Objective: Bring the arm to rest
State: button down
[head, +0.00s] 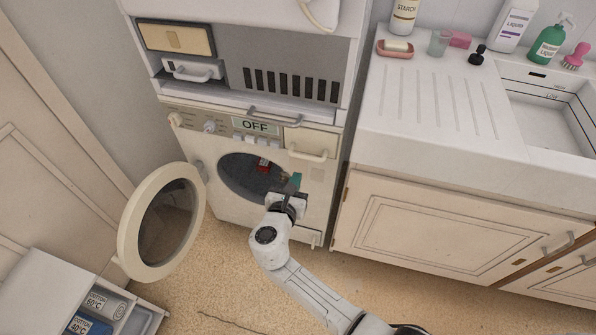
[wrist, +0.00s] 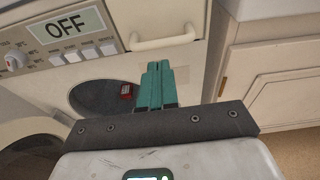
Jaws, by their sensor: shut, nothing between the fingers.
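My gripper (head: 293,183) is in front of the washing machine (head: 316,203), at the right side of its round opening. In the wrist view my gripper (wrist: 157,68) has its two green fingers together, with nothing between them. The machine's round door (head: 128,237) stands swung open to the left. Inside the dark drum (head: 240,179) a small red item (head: 263,165) shows; it also shows in the wrist view (wrist: 126,92). The display (head: 255,126) reads OFF.
A sink counter (head: 420,150) with a cupboard (head: 440,228) below stands to the right. Bottles, including a green spray bottle (head: 548,46), stand at its back. Tan floor (head: 215,275) is open between.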

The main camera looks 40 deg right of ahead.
jog(key=v, duration=0.6)
jog(key=shift+s+a, duration=0.15)
jog(key=shift+a, duration=0.15)
